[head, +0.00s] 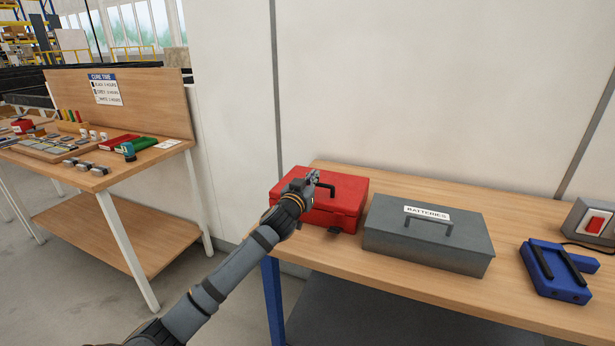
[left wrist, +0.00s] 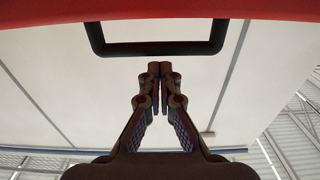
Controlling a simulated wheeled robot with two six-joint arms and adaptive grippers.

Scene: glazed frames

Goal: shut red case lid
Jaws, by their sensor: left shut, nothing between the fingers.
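The red case (head: 351,205) stands at the left end of the wooden bench. Its lid (head: 350,183) lies down over the body, with a black handle on top; I cannot tell whether it is fully seated. My left gripper (head: 313,177) is shut and empty, over the left part of the lid, and hides that part. In the left wrist view the closed fingertips (left wrist: 160,72) are in front of the black handle (left wrist: 157,48), with a strip of red case (left wrist: 160,8) along the top edge. Contact with the lid cannot be told. My right gripper is not in view.
A grey batteries box (head: 428,237) stands close to the right of the red case. A blue fixture (head: 556,270) and a grey box with a red switch (head: 594,222) are farther right. A wall is behind. Another workbench (head: 130,180) with small parts stands at left.

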